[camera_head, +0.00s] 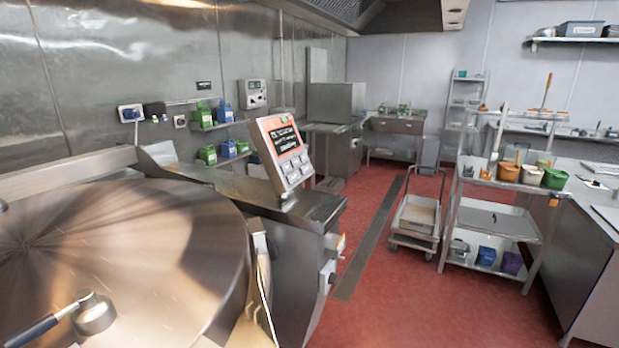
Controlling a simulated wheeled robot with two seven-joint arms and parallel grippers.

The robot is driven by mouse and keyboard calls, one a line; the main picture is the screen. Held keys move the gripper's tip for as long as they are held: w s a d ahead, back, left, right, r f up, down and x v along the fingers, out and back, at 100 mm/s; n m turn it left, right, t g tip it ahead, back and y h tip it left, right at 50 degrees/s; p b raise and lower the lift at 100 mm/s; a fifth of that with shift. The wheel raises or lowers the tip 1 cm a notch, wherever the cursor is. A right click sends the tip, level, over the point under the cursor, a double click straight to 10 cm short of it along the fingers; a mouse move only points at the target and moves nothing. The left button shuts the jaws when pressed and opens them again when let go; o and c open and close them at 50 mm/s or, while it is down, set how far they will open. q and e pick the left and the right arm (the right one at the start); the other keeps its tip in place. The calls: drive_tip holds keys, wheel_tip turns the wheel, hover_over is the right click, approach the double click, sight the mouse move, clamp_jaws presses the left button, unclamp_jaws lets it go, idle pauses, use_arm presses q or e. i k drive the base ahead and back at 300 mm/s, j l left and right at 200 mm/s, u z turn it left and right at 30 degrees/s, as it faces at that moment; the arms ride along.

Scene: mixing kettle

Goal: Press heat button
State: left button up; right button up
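The control panel (283,152) stands tilted on top of the steel housing at the right of the mixing kettle. It has a red-orange and black display (284,137) with several pale buttons (295,169) below it. The labels are too small to read, so I cannot tell which one is the heat button. The large round kettle lid (130,250) is shut and fills the lower left. A lid handle with a dark grip (45,326) lies at the bottom left. Neither of my grippers shows in this view.
A steel shelf cart (492,220) with several coloured tubs stands at the right, beside a long counter (590,235). A low trolley (415,222) stands on the red floor.

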sight(292, 177)
drive_tip(key=i+l+u, duration=0.1)
drive_tip(key=l, duration=0.2)
drive_tip(key=i+l+u, duration=0.25)
drive_tip(key=l, duration=0.35)
drive_tip(key=i+l+u, duration=0.1)
drive_tip(key=l, duration=0.25)
drive_tip(key=k+j, duration=0.15)
drive_tip(key=j, duration=0.15)
drive_tip(key=i+l, duration=0.05)
